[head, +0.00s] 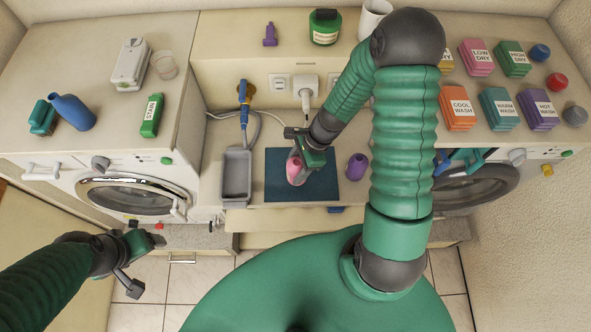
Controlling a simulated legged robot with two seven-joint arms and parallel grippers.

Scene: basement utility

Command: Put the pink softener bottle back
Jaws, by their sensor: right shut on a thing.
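The pink softener bottle (294,169) is at the dark blue mat (322,188) in the middle of the counter. My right gripper (300,156) is shut on its upper part; the arm comes down from above, and the fingers partly hide the bottle. I cannot tell whether its base touches the mat. A purple bottle (357,167) stands just right of it, apart from the gripper. My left gripper (140,264) is open and empty, low at the left in front of the left washing machine.
A grey tray (236,176) lies left of the mat. A plug and cord (306,88) hang from the wall behind. The raised shelf holds a small purple bottle (270,35) and a green jar (325,27). Labelled boxes (457,107) fill the right machine's top.

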